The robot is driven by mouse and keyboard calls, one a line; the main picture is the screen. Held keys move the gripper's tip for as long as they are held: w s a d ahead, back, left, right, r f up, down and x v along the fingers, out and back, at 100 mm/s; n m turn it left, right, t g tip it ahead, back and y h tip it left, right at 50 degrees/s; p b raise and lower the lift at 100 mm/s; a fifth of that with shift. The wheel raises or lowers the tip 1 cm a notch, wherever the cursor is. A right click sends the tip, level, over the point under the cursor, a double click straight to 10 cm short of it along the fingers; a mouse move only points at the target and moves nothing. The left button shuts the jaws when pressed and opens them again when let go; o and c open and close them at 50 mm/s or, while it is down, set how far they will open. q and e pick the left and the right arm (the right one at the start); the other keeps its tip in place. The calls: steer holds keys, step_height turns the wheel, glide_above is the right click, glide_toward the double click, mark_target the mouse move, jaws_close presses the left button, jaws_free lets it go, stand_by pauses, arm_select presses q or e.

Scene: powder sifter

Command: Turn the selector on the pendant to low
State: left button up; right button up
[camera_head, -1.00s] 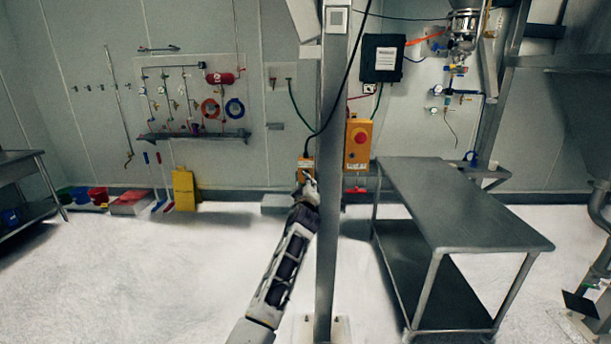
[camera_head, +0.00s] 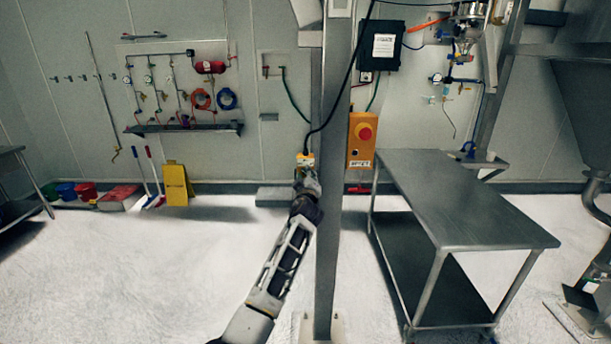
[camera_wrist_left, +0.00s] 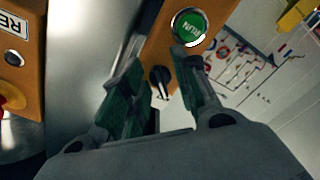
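The pendant is a small orange box (camera_head: 305,159) hanging on a black cable in front of a grey post; my left gripper (camera_head: 308,178) covers its lower part in the head view. In the left wrist view the pendant (camera_wrist_left: 166,56) shows a green RUN button (camera_wrist_left: 189,27) and a black selector knob (camera_wrist_left: 159,80) with a pale pointer line. My left gripper (camera_wrist_left: 157,60) is open, its green-padded fingers on either side of the knob with visible gaps. I cannot tell how deep the knob sits between them. Selector markings are not readable. My right gripper is not in view.
The grey post (camera_head: 332,200) stands right beside the pendant. An orange box with a red button (camera_head: 362,139) is just right of the post. A steel table (camera_head: 460,200) stands at the right.

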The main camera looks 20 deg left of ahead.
arm_select(q)
steer(key=shift+s+d+r, duration=0.1)
steer(key=shift+c, duration=0.4)
jaws_close()
steer(key=shift+m+b, duration=0.5)
steer(key=shift+m, duration=0.2)
steer(key=m, duration=0.7)
steer(key=m+b, duration=0.1)
steer(key=m, duration=0.2)
steer(key=shift+a+m, duration=0.35)
steer(key=shift+m, duration=0.05)
steer(key=m+p, duration=0.1)
steer(key=m, duration=0.4)
steer(key=shift+a+m, duration=0.1)
steer(key=shift+m, duration=0.3)
steer(key=shift+p, duration=0.3)
